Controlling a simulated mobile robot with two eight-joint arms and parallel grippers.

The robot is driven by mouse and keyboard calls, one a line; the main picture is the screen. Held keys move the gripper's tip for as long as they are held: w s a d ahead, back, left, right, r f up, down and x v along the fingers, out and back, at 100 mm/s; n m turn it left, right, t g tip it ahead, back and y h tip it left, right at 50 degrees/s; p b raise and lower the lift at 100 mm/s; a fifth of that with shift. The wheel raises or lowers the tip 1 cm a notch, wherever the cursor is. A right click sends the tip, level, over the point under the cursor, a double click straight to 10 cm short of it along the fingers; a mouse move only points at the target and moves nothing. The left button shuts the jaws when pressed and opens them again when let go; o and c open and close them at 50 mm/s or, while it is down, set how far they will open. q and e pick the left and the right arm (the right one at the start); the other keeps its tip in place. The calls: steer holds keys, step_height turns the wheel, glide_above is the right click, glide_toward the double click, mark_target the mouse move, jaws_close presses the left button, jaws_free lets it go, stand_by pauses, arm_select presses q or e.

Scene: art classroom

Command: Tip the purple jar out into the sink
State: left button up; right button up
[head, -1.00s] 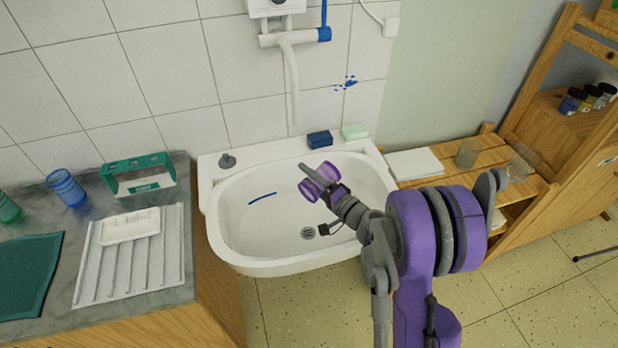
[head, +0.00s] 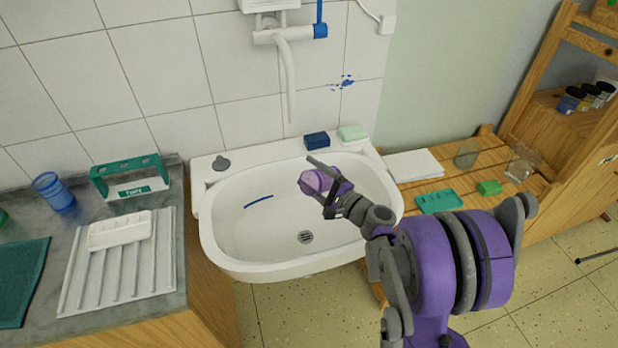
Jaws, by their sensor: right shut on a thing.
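The purple jar (head: 316,181) is see-through and held over the right part of the white sink (head: 228,254). It lies tilted on its side, its wider end toward the left. My right gripper (head: 330,187) is shut on it, and its fingers hide part of the jar. I cannot see any contents in it or pouring out. The dark drain (head: 305,237) is below and to the left of my right wrist. A blue streak (head: 258,201) marks the basin's left side. My left gripper is out of view.
A white tap spout (head: 290,85) hangs behind the basin. A blue sponge (head: 317,140) and a pale green bar (head: 353,133) sit on the back rim. A ribbed drainboard (head: 120,270) lies left. A wooden bench (head: 455,178) stands right, with glasses and paper.

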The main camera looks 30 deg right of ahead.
steer(key=m, duration=0.1)
steer(key=r+m, duration=0.1)
steer(key=m, duration=0.1)
steer(key=shift+p, duration=0.3)
steer(key=m+b, duration=0.1)
steer(key=m, duration=0.3)
steer(key=shift+a, duration=0.2)
steer(key=m, duration=0.3)
steer(key=shift+s+a+f+b, duration=0.15)
steer(key=shift+a+f+b, duration=0.1)
steer(key=shift+a+b, duration=0.1)
steer(key=shift+a+f+m, duration=0.1)
steer(key=shift+a+m, duration=0.2)
steer(key=shift+m, duration=1)
